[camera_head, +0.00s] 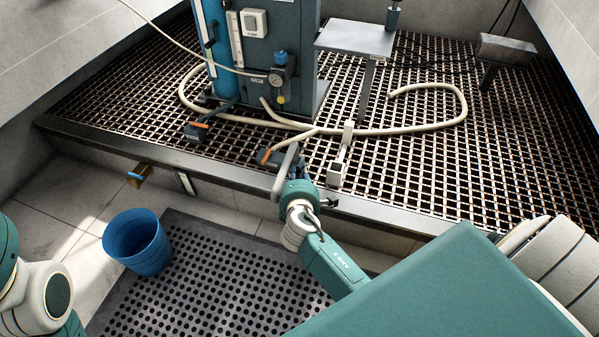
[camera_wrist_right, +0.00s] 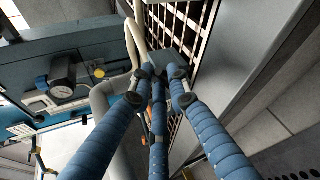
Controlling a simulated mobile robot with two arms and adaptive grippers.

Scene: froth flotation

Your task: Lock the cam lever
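A grey-blue hose coupling (camera_head: 270,158) with an orange part sits on the grating near its front edge, at the end of a cream hose. A long rounded grey bar (camera_head: 285,173) stands slanted right beside it; I cannot tell whether it is the cam lever. My right gripper (camera_head: 303,173) is at this bar and coupling. In the right wrist view its blue fingers (camera_wrist_right: 158,75) run together toward the grey-blue block (camera_wrist_right: 182,62), and the grey bar (camera_wrist_right: 102,102) passes on their left. Whether the fingertips touch or grip anything is hidden. My left gripper is out of view.
A second coupling (camera_head: 197,131) with an orange part lies farther left. A pale grey bracket-like fixture (camera_head: 338,170) stands close right of my gripper. The cream hose (camera_head: 440,126) loops over the grating. A blue bucket (camera_head: 138,243) stands on the floor by a perforated mat (camera_head: 215,280).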

